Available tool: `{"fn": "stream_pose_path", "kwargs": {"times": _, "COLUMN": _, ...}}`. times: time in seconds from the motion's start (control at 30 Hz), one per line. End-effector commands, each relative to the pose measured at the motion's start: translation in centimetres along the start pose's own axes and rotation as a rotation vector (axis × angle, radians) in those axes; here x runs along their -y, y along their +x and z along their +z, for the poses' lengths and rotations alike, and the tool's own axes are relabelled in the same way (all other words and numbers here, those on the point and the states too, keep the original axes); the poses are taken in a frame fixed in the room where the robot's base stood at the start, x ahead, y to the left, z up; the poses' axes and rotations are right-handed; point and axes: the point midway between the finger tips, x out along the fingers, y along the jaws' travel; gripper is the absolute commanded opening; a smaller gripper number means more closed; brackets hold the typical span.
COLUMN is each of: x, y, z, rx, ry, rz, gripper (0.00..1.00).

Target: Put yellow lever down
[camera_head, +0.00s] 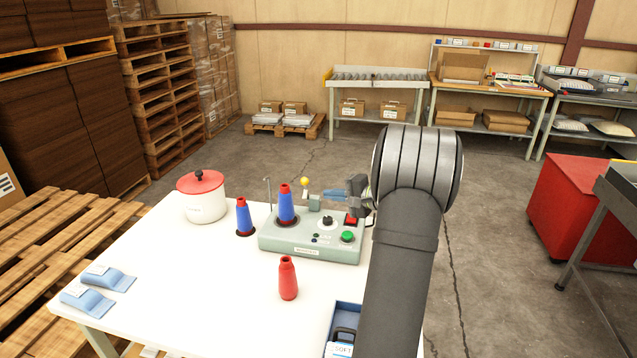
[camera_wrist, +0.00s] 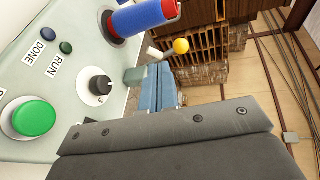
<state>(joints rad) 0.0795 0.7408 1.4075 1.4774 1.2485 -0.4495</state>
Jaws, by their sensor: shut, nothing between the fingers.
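The yellow lever's round knob (camera_head: 305,181) stands above a small grey block at the back of the grey-green machine (camera_head: 310,254). In the wrist view the yellow knob (camera_wrist: 181,46) sits on a short pale rod beside the block (camera_wrist: 134,76). My gripper (camera_head: 324,194) is at the back of the machine, just right of the knob and close to the block. Its blue fingers (camera_wrist: 161,72) are shut with nothing between them. The knob looks apart from the fingertips; whether they touch the block I cannot tell.
The machine carries a blue-and-red cone (camera_head: 285,204), a black dial (camera_head: 327,221), a green button (camera_head: 347,237) and a red switch (camera_head: 351,218). Another cone (camera_head: 243,217), a white pot (camera_head: 204,205) and a red bottle (camera_head: 288,279) stand on the white table (camera_head: 190,290).

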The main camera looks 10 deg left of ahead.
Motion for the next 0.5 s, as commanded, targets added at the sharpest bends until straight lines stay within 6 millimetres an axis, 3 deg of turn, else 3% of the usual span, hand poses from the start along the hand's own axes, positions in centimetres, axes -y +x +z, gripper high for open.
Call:
{"fn": "stream_pose_path", "kwargs": {"times": 0.1, "x": -0.2, "y": -2.5, "z": -2.4, "rx": -0.097, "ry": 0.001, "rz": -0.128, "gripper": 0.00}}
{"fn": "stream_pose_path", "kwargs": {"times": 0.27, "x": -0.2, "y": -4.6, "z": -4.3, "rx": -0.184, "ry": -0.009, "rz": -0.220, "gripper": 0.00}}
{"fn": "stream_pose_path", "kwargs": {"times": 0.37, "x": -0.2, "y": -4.8, "z": -4.7, "rx": -0.202, "ry": -0.013, "rz": -0.238, "gripper": 0.00}}
{"fn": "stream_pose_path", "kwargs": {"times": 0.5, "x": 0.2, "y": -3.4, "z": -4.9, "rx": -0.200, "ry": -0.014, "rz": -0.239, "gripper": 0.00}}
